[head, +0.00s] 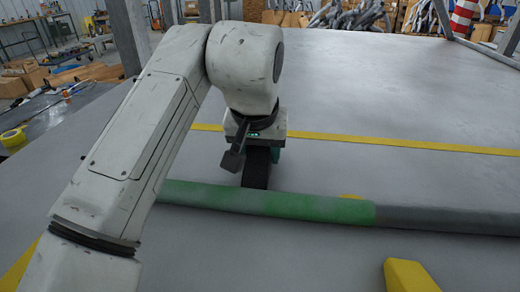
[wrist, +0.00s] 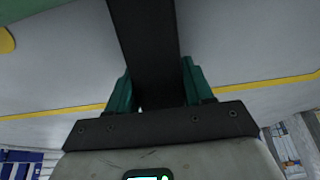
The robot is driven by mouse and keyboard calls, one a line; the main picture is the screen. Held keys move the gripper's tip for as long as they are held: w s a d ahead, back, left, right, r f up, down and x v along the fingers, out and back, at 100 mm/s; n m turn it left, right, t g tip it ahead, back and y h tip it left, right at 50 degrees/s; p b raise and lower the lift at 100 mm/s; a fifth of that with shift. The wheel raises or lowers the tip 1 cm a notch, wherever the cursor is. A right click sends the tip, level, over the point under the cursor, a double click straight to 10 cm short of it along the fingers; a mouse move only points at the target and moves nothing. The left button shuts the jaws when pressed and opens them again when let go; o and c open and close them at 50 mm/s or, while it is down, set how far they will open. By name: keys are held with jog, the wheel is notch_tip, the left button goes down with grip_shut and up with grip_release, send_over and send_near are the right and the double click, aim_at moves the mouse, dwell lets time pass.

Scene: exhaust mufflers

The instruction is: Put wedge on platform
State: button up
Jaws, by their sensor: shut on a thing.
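My gripper (head: 262,152) points down over the grey surface, behind the long pipe. Its teal fingers are shut on a long black block, the wedge (head: 256,172). In the wrist view the wedge (wrist: 145,45) runs between the two teal fingers of my gripper (wrist: 157,85) and out past their tips. In the head view its lower end is close to the grey surface; I cannot tell whether it touches. Its full shape is partly hidden by my gripper. The broad flat grey surface (head: 400,105) with a yellow stripe may be the platform; no separate platform is clear.
A long grey pipe with a green section (head: 310,207) lies across, just in front of the wedge. A yellow block (head: 405,276) is at the bottom right. The grey surface beyond the yellow stripe (head: 420,144) is clear.

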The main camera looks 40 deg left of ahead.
aim_at(256, 165)
jog(key=shift+f, duration=0.15)
jog(key=o, duration=1.2)
jog(key=p+v, duration=0.7)
jog(key=v, duration=0.3)
jog(key=shift+r, duration=0.25)
jog(key=shift+p+v, duration=0.55)
jog(key=shift+v, duration=0.3)
jog(key=shift+d+f, duration=0.1)
